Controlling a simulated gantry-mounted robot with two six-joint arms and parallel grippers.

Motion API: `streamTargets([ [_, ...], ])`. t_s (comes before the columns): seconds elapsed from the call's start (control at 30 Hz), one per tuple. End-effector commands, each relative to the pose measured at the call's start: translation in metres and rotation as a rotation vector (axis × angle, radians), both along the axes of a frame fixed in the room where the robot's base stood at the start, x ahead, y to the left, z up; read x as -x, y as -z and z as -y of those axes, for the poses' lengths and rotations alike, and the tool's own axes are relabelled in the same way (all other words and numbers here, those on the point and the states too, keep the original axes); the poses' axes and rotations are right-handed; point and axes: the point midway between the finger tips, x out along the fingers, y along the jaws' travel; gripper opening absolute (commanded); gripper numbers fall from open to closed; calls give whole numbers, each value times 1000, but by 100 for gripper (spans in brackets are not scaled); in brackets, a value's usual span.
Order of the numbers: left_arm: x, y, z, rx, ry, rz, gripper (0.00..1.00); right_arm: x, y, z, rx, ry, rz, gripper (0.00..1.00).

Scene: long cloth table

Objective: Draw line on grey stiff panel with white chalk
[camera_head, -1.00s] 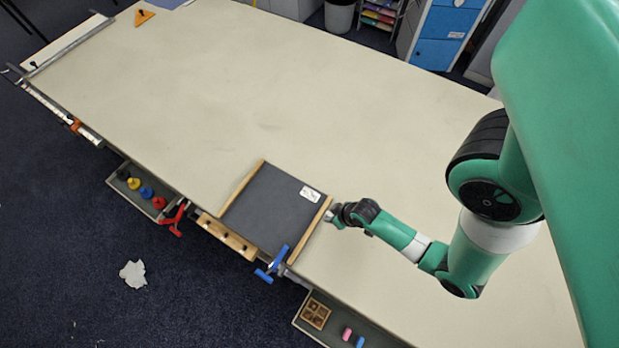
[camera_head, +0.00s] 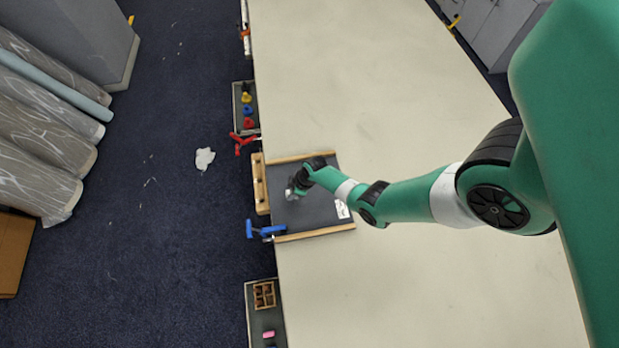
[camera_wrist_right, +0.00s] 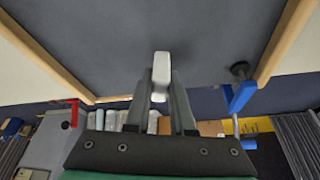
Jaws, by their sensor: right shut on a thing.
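In the right wrist view the panel (camera_wrist_right: 215,35) fills the upper middle, framed by the strips. My right gripper (camera_head: 293,191) is over the panel. In the wrist view the gripper (camera_wrist_right: 161,90) is shut on the white chalk (camera_wrist_right: 161,68), a short pale stick between the fingertips. I cannot tell whether the chalk touches the panel. No drawn line shows clearly. My left gripper is not in view.
A blue clamp (camera_head: 266,230) grips the table edge by the panel; a red clamp (camera_head: 243,141) is farther up. A white label (camera_head: 342,209) lies on the panel's right part. Side trays (camera_head: 251,287) hang along the edge. The table (camera_head: 385,80) beyond is clear.

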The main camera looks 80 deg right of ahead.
Motion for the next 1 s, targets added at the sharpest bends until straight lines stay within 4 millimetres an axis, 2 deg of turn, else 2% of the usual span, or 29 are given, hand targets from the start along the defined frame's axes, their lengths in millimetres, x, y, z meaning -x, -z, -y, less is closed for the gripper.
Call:
streamTargets([
  [0.03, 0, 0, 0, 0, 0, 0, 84, -18, -8, 12, 2, -52, 5, 0],
  [0.1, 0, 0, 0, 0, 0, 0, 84, -37, -18, 22, 1, -131, 11, 0],
  [0.2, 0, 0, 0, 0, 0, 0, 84, -55, -32, 32, 0, -221, 17, 0],
  [0.3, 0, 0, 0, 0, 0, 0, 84, -66, -42, 37, 0, -274, 23, 0],
  [0.47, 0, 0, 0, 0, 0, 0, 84, -70, -47, 38, -1, -304, 26, 0],
  [0.67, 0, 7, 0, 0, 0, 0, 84, -70, -40, 38, 0, -303, 25, 0],
  [1.0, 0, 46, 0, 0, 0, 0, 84, -69, 0, 38, 1, -302, 25, 0],
])
